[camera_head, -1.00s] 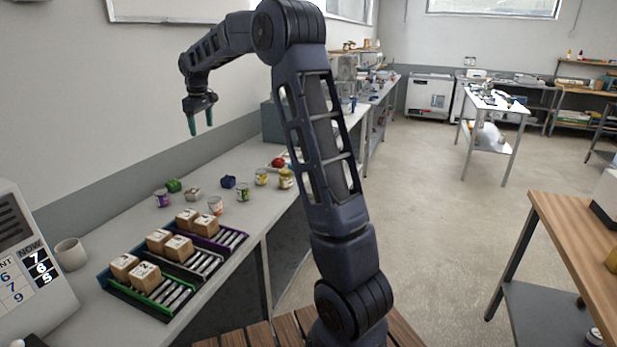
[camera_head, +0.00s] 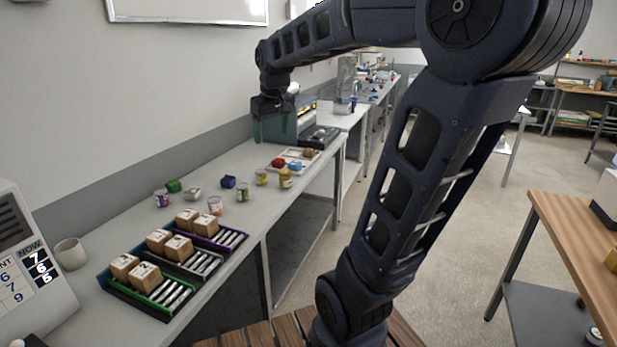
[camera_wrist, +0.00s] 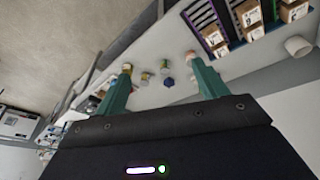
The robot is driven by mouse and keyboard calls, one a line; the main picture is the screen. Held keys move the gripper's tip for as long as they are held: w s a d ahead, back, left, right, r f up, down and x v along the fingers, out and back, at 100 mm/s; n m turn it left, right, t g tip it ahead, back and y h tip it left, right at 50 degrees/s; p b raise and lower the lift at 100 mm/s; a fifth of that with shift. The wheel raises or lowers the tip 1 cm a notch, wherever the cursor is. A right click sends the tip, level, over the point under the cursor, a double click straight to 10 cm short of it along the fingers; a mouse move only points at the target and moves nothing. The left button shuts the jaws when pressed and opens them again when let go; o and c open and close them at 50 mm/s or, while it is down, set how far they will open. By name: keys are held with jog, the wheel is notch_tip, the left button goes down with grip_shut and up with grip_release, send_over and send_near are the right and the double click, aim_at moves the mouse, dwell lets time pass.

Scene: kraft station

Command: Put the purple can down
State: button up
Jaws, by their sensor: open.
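The purple can (camera_head: 162,199) stands upright on the long grey counter, left of the middle, beside a green item (camera_head: 174,185). I cannot pick it out for certain in the wrist view. My gripper (camera_head: 273,130) is open and empty. It hangs above the far part of the counter, well beyond the can and apart from it. In the wrist view its two green fingers are spread wide (camera_wrist: 163,76), with only small distant things showing between them.
Other small jars and cans stand near the purple can, among them a yellow jar (camera_head: 285,179). Wooden boxes (camera_head: 144,277) sit in a rack at the near end. A white cup (camera_head: 70,254) is at left. A grey machine (camera_head: 313,122) stands at the back. A wooden table (camera_head: 570,240) is at right.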

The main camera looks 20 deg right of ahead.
jog(key=s+d+f+m, duration=0.1)
jog(key=s+f, duration=0.3)
jog(key=s, duration=0.4)
jog(key=s+d+f+m+t, duration=0.1)
jog(key=s+d+f+m, duration=0.1)
jog(key=s, duration=0.6)
jog(key=shift+d+f, duration=0.75)
jog(key=shift+f, duration=0.3)
